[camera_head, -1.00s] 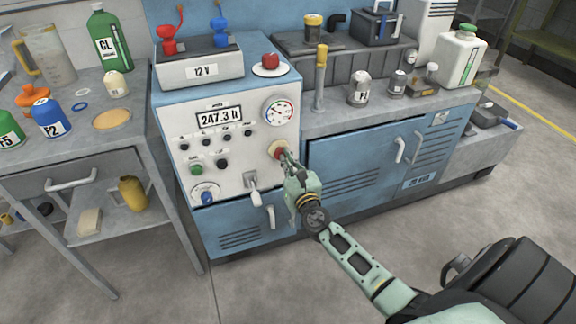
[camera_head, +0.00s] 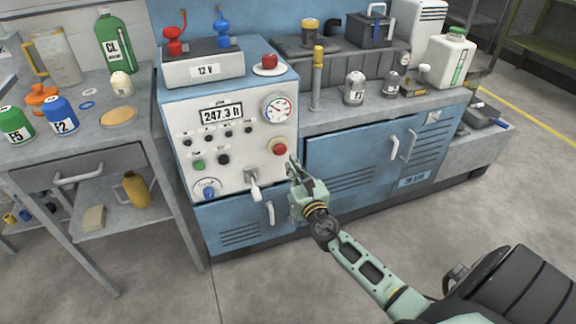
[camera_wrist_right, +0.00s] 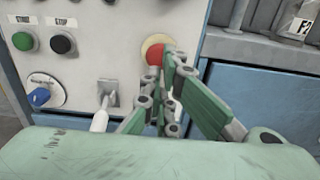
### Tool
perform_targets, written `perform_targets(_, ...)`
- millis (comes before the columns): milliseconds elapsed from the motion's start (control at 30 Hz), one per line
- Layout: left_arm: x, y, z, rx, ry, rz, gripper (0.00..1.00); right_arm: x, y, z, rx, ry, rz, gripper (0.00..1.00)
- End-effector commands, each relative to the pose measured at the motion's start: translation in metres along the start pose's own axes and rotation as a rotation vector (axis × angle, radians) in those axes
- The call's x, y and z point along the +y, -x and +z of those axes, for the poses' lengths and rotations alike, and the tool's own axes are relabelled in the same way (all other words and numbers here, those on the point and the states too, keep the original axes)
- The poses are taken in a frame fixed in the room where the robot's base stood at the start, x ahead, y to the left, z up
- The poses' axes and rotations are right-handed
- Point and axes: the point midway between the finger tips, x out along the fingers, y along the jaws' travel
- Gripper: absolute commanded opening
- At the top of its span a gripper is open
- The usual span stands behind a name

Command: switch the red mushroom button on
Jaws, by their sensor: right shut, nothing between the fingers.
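A red mushroom button (camera_head: 278,147) on a pale yellow ring sits at the right edge of the white front panel (camera_head: 235,165). In the right wrist view the button (camera_wrist_right: 155,53) is partly covered by my fingers. A second red button (camera_head: 269,61) stands on a round white plate on top of the cabinet. My right gripper (camera_head: 292,164) is shut and empty, just below and right of the panel button in the head view. Its fingertips (camera_wrist_right: 169,62) overlap the button's right side in the wrist view, and I cannot tell whether they touch. My left gripper is not in view.
The panel also carries a gauge (camera_head: 277,107), a display reading 247.3 (camera_head: 221,113), a lever switch (camera_head: 253,182), a blue knob (camera_head: 208,191) and a green button (camera_head: 198,165). Blue cabinet doors (camera_head: 350,165) lie to the right. The floor in front is clear.

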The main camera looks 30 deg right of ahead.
Motion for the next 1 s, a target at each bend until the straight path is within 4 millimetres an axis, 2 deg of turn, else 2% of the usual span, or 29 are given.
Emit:
perform_targets(33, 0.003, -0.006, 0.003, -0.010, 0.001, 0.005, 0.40, 0.000, 0.009, -0.001, 0.003, 0.001, 0.000, 0.00)
perform_targets(300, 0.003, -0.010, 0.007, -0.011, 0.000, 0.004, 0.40, 0.000, 0.053, -0.001, 0.003, 0.002, 0.000, 0.00)
perform_targets(433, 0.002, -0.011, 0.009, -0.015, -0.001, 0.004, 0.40, 0.000, 0.068, -0.002, 0.002, 0.003, 0.000, 0.00)
perform_targets(600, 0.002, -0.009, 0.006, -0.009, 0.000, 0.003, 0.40, -0.001, 0.075, 0.000, 0.000, 0.001, -0.001, 0.00)
perform_targets(1000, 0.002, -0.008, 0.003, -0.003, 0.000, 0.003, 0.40, 0.000, 0.075, -0.001, 0.001, 0.001, -0.001, 0.00)
